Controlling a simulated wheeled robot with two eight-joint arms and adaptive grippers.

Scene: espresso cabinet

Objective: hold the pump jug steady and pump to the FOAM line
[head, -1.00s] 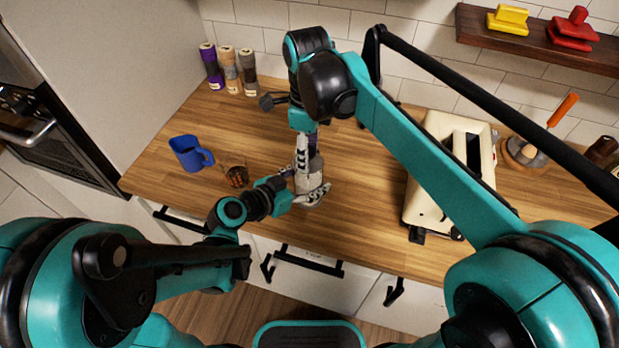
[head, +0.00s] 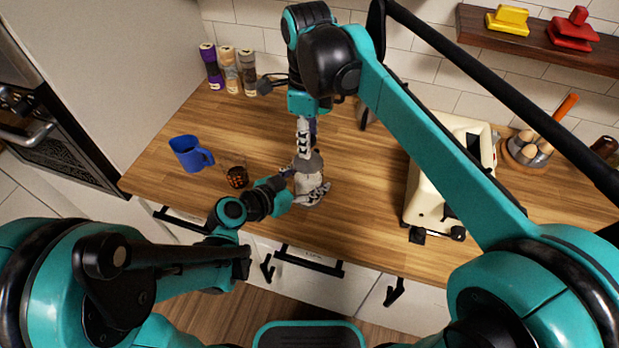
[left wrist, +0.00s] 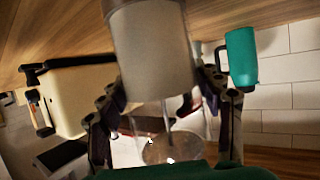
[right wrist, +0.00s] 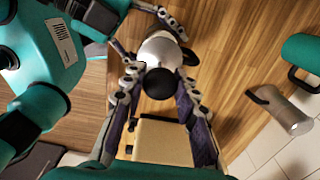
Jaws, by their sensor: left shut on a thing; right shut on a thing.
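The pump jug (head: 311,178) stands upright near the counter's front, with a grey domed lid and a paler body. My left gripper (head: 295,187) is shut around its body from the left. In the left wrist view, the jug's grey part (left wrist: 155,50) and a clear glass section (left wrist: 165,148) show between the fingers. My right gripper (head: 305,143) comes down from above and is shut on the black pump knob (right wrist: 160,83), above the lid (right wrist: 160,50) in the right wrist view. The FOAM line and the level inside cannot be made out.
A blue mug (head: 188,153) and a small glass with dark contents (head: 237,177) stand left of the jug. A cream toaster (head: 424,200) is at the right. Several spice jars (head: 230,68) stand at the back. A grey handled container (right wrist: 285,115) shows in the right wrist view.

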